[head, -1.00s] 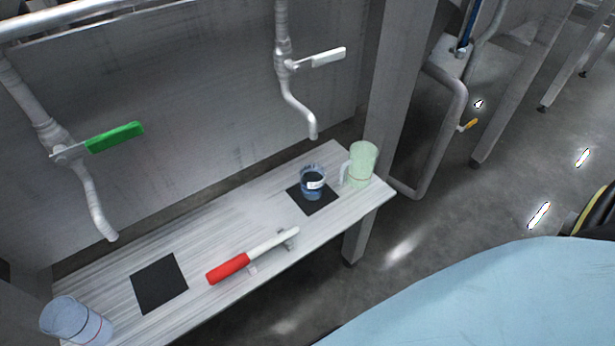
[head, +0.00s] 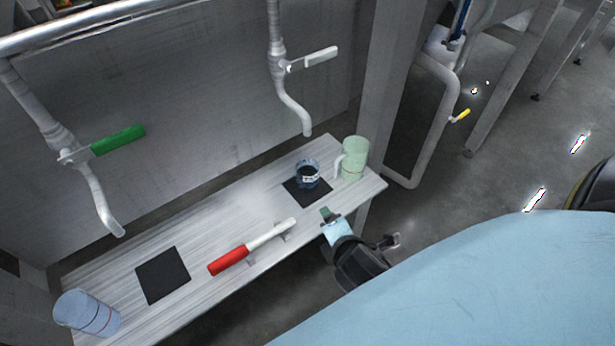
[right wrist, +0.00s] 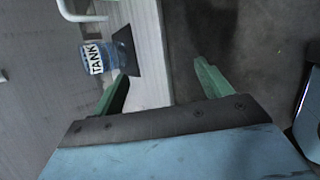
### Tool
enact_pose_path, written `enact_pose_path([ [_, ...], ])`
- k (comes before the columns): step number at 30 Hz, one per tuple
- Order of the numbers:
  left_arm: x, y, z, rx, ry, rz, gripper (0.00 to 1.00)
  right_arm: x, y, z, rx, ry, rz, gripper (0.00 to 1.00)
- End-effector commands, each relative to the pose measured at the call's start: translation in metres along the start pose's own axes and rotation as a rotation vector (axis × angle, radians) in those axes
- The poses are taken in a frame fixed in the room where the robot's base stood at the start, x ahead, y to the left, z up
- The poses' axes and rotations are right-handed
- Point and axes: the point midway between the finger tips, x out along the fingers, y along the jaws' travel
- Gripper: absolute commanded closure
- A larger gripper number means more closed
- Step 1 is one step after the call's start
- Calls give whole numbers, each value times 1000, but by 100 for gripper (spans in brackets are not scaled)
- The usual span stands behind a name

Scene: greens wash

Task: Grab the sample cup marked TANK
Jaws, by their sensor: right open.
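The sample cup marked TANK (head: 307,177) is a small clear bluish cup with dark contents. It stands upright on the far black square mat (head: 299,195) on the bench. In the right wrist view the cup (right wrist: 122,52) shows its white label reading TANK, left of the jaws. My right gripper (head: 328,215) is at the bench's front edge, in front of the cup and apart from it. In the right wrist view its green fingers (right wrist: 160,76) are spread with nothing between them. My left gripper is out of view.
A pale green jug (head: 354,160) stands close right of the cup. A red-and-white bar (head: 229,261) lies mid-bench. A blue cup-like container (head: 85,312) stands at the near left end, beside another black mat (head: 162,275). A spout (head: 304,122) hangs above the cup.

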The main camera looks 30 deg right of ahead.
Motion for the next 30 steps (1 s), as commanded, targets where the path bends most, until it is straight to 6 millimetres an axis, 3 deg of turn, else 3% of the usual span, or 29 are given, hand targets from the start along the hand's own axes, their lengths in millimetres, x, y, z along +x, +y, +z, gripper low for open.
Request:
enact_pose_path([
  [6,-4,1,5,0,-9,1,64,-16,57,15,-669,-168,206,23],
  [12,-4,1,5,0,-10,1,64,-19,77,8,-1084,-281,288,23],
  [17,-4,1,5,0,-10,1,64,-13,84,4,-1204,-314,311,23],
  [30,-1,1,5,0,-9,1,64,53,110,8,-1210,-313,310,23],
])
